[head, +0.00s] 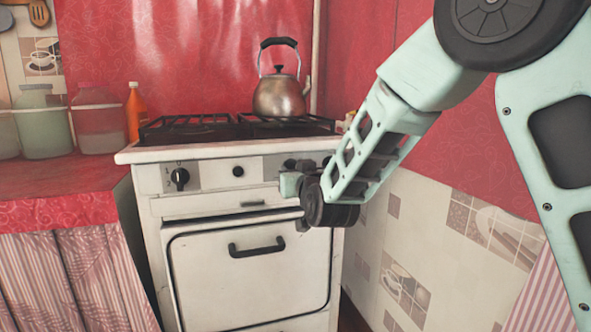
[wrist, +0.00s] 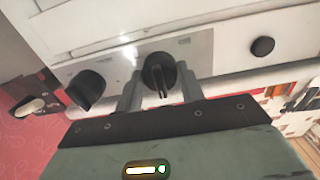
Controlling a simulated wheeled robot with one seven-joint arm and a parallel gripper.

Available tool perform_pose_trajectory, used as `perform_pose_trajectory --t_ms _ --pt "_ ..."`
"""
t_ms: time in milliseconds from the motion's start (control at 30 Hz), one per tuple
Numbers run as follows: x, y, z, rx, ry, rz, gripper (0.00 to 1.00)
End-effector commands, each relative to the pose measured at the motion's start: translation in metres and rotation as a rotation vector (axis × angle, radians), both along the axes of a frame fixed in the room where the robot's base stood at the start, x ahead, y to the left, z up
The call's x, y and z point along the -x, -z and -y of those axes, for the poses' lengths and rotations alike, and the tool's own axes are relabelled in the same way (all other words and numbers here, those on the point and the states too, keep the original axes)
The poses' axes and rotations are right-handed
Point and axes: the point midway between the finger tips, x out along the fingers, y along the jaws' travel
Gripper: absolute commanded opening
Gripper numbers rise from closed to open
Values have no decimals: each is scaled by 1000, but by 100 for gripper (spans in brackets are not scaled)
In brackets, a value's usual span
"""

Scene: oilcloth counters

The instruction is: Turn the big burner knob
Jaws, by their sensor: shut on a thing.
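My gripper (wrist: 160,86) is at the right part of the stove's front panel, its two grey fingers on either side of a black round burner knob (wrist: 158,69) with a raised grip bar. It is shut on this knob, and the bar points roughly along my fingers in the wrist view. In the head view, my gripper (head: 290,177) and wrist hide much of that knob. Another black knob (wrist: 88,88) sits to the left in the wrist view, apart from my fingers. A black knob (head: 180,178) is at the panel's left end in the head view.
A small round black button (head: 238,171) is mid-panel. The oven door handle (head: 257,248) is below. A metal kettle (head: 280,97) stands on the hob grates. A red counter (head: 60,175) with jars is left; a tiled wall (head: 425,225) is close on the right.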

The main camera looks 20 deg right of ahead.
Motion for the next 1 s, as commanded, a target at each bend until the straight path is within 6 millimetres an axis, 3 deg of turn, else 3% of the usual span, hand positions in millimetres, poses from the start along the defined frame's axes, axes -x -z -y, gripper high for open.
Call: perform_pose_trajectory --t_ms 533,567,867,1000 --pt "0 1 0 24 0 -1 16" --pt "0 1 0 24 0 -1 47" --pt "1 0 0 23 0 0 47" --pt "10 -1 0 22 0 -2 47"
